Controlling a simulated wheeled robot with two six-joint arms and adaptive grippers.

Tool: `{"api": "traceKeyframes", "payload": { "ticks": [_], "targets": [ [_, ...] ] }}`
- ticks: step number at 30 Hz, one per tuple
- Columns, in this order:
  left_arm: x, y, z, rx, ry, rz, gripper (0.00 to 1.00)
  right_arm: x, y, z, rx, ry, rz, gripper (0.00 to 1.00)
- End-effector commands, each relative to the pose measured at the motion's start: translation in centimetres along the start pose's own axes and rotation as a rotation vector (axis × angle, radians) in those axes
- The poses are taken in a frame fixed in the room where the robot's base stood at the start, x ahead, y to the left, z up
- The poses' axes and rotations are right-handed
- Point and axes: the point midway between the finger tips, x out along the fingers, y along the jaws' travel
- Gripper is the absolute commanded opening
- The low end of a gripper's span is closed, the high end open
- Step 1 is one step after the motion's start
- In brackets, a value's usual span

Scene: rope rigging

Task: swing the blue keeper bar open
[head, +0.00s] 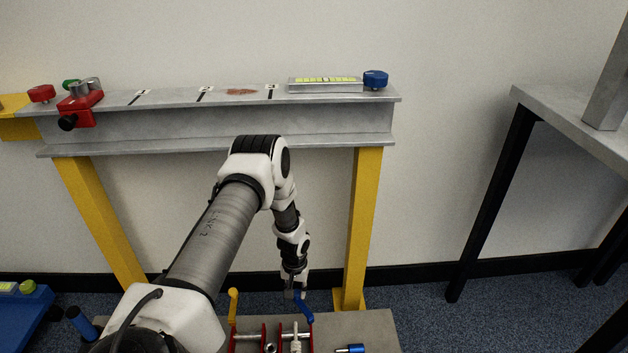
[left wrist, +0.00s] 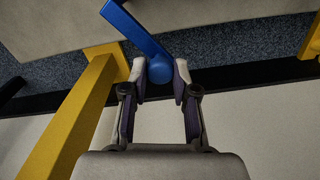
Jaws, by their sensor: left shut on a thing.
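The blue keeper bar (head: 304,309) stands at the right post of a red-sided fixture on the low grey bench. In the left wrist view the blue keeper bar (left wrist: 135,29) runs from the upper left to a round end between the fingertips. My left gripper (head: 294,291) reaches down to the bar's upper end from above. In the left wrist view my left gripper (left wrist: 157,72) is shut on that round end, with a finger on each side. The bar's lower end is partly hidden in the fixture. My right gripper is not in view.
A yellow bar (head: 233,305) stands left of the blue one. Red plates (head: 263,335) and a pale rope-like part (head: 296,340) sit below. A blue-ended pin (head: 350,349) lies to the right. A grey beam (head: 220,125) on yellow legs (head: 362,220) stands behind.

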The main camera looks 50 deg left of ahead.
Motion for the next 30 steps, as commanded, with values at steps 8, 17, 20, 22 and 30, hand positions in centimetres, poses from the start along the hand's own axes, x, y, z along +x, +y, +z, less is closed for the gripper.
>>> {"api": "traceKeyframes", "payload": {
  "ticks": [8, 17, 20, 22, 30],
  "targets": [
    [0.3, 0.3, -0.9, 0.239, 0.002, 0.001, 0.00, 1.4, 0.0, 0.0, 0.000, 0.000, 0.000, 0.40],
    [0.2, 1.8, -1.6, 0.452, 0.002, 0.001, 0.00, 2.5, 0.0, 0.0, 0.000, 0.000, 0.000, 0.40],
    [0.2, 2.1, -1.7, 0.499, 0.001, 0.000, 0.00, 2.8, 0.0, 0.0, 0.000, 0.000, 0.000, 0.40],
    [0.2, 2.2, -1.7, 0.522, 0.001, 0.000, 0.00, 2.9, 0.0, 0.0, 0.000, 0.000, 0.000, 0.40],
    [0.1, 2.5, -1.8, 0.563, 0.001, 0.000, 0.00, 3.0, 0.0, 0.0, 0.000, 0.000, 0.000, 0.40]
  ]
}}
